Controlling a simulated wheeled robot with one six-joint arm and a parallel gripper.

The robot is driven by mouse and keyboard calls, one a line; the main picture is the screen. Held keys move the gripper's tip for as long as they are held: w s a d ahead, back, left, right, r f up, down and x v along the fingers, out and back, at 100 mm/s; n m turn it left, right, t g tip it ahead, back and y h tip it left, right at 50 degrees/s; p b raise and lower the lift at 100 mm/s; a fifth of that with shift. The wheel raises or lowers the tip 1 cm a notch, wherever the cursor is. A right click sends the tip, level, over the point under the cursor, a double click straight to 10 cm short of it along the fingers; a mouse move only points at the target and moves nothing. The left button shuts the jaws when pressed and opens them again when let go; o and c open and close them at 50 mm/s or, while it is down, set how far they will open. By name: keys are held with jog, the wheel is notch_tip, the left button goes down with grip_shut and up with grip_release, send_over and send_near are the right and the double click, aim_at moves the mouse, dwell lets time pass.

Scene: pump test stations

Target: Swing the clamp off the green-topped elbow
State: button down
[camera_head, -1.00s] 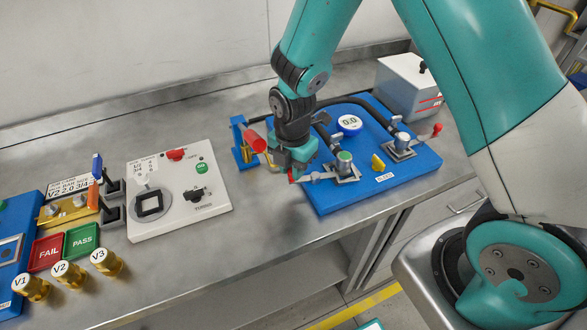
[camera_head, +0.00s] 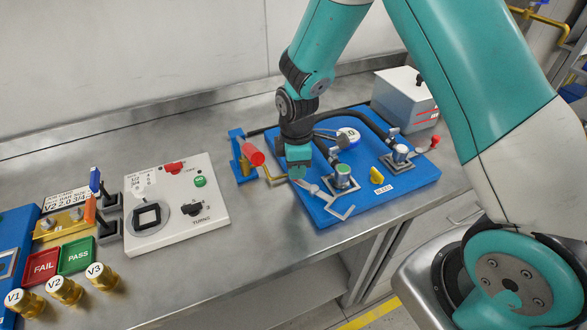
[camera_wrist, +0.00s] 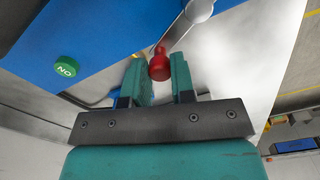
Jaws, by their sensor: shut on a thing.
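The green-topped elbow (camera_head: 343,171) stands upright on a square base on the blue board (camera_head: 400,195). Its grey clamp (camera_head: 325,192) lies in front and to the left of the elbow, with a bent end (camera_head: 342,212) reaching forward; no clamp arm shows across the green top. My gripper (camera_head: 298,174) is low over the board's left side, left of the elbow. In the wrist view, my gripper (camera_wrist: 159,80) is shut on the clamp's red knob (camera_wrist: 159,65), at the end of a grey lever (camera_wrist: 182,35). The knob is hidden in the head view.
A second elbow (camera_head: 400,152) with a red-tipped lever (camera_head: 434,142) stands at right, with a yellow knob (camera_head: 377,175) between. A red cylinder (camera_head: 254,157) is close left of my gripper. A white control box (camera_head: 175,205) stands further left.

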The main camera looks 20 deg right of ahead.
jog(key=shift+w+d+m, duration=0.15)
jog(key=shift+d+m, duration=0.2)
jog(key=shift+m, duration=0.35)
jog(key=c, duration=1)
grip_release()
jog(key=shift+o, duration=0.2)
notch_tip(320, 180, up, 18)
jog(key=b, duration=0.2)
jog(key=shift+f, duration=0.25)
jog(key=s+a+r+m+y, duration=0.2)
jog(key=s+a+m, duration=0.1)
jog(key=s, duration=0.9)
jog(key=s+a+r+m+y, duration=0.2)
jog(key=s+a, duration=0.3)
jog(key=s, duration=0.6)
jog(key=shift+s+a+r+m, duration=0.15)
jog(key=shift+s+r+m, duration=0.2)
jog(key=shift+m, duration=0.15)
